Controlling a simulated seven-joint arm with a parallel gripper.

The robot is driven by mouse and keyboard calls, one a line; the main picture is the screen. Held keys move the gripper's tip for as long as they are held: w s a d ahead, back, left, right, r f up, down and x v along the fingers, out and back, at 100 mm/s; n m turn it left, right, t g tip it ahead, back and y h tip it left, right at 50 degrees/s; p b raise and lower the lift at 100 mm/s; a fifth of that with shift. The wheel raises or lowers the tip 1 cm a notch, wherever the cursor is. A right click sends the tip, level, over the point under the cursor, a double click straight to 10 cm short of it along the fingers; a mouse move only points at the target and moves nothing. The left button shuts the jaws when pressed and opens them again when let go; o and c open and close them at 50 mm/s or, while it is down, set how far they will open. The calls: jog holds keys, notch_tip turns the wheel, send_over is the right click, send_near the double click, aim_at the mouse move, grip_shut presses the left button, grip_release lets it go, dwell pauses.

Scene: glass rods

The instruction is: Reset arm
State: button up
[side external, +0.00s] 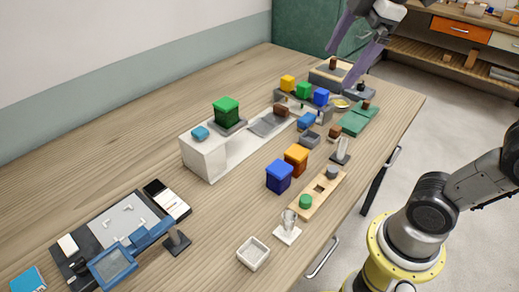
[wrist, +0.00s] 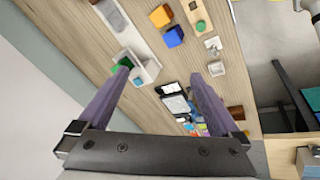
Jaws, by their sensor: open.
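My gripper (side external: 341,66) is raised over the far end of the table (side external: 110,110) in the side view. Its two purple fingers are spread apart with nothing between them, as the wrist view (wrist: 158,76) also shows. A clear glass piece (side external: 289,220) stands upright on a small white base near the front edge. Another clear piece (side external: 343,148) stands on a dark base farther along that edge. Neither touches my gripper. I cannot tell from these frames whether either is a rod.
A white stepped stand (side external: 205,158), orange (side external: 296,157) and blue (side external: 279,176) boxes, a white tray (side external: 253,253) and a blue-framed device (side external: 112,266) occupy the table. The back left is clear.

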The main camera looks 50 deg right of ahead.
jog(key=s+f+m, duration=0.3)
jog(key=f+m, duration=0.2)
jog(key=f, duration=0.2)
jog(key=s+f+m+t, duration=0.1)
jog(key=s+f+m, duration=0.3)
jog(key=f, duration=0.3)
jog(key=shift+m, duration=0.7)
